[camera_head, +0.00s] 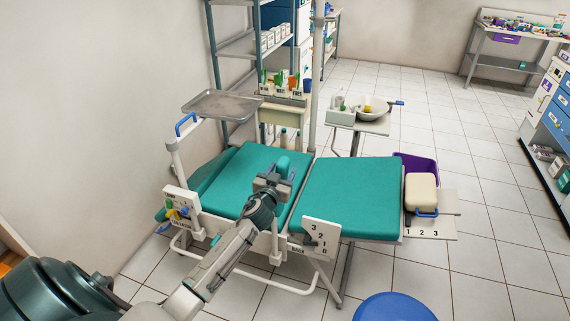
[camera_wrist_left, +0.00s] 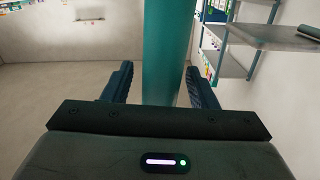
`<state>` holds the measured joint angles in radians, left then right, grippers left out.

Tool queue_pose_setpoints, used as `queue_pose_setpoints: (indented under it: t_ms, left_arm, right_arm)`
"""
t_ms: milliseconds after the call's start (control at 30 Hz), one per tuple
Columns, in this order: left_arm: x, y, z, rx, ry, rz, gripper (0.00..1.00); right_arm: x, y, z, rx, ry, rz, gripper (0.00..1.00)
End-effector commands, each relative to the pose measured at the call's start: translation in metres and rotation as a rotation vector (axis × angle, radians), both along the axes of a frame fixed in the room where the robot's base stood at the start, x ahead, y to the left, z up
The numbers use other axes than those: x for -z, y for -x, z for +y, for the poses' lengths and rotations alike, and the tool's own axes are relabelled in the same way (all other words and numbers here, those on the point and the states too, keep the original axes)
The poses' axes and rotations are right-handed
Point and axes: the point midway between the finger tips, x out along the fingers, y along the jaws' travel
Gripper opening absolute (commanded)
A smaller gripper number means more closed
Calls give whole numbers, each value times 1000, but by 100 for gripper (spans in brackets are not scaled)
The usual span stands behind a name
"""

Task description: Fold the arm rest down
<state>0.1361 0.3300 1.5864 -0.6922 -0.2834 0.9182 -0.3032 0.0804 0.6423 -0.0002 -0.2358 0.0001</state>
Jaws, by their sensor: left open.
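The arm rest appears to be the teal padded piece (camera_head: 283,163) that stands up above the teal dental chair (camera_head: 350,190). In the left wrist view the teal bar (camera_wrist_left: 167,50) rises upright between the two dark fingers. My left gripper (camera_head: 274,182) is open around it, with a gap visible on the left side and a smaller one on the right. The lower end of the arm rest is hidden behind my gripper. My right gripper is not in view.
A metal tray (camera_head: 222,105) on an arm stands at the chair's left. A white panel with numbers (camera_head: 321,237) is at the chair's near side. A blue round stool (camera_head: 394,308) stands in front. A shelf rack (camera_head: 240,47) is behind. Tiled floor is free at right.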

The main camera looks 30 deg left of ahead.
Motion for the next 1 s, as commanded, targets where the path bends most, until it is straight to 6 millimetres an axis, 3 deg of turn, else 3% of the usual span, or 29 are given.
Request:
queue_pose_setpoints:
  t_ms: [200, 533, 567, 800, 833, 1000]
  left_arm:
    - [0, -21, 6, -1, -1, 0, 53]
    - [1, -25, 6, 0, -1, 0, 53]
    - [1, -25, 6, 0, -1, 0, 51]
    - [1, -25, 6, 0, -1, 0, 4]
    - [1, -25, 6, 0, -1, 0, 0]
    - [1, -25, 6, 0, 2, 0, 0]
  right_arm:
    - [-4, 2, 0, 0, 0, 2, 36]
    - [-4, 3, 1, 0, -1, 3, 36]
    - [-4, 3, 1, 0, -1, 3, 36]
    - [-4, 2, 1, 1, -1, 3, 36]
    - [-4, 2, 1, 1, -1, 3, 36]
    - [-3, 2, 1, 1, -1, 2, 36]
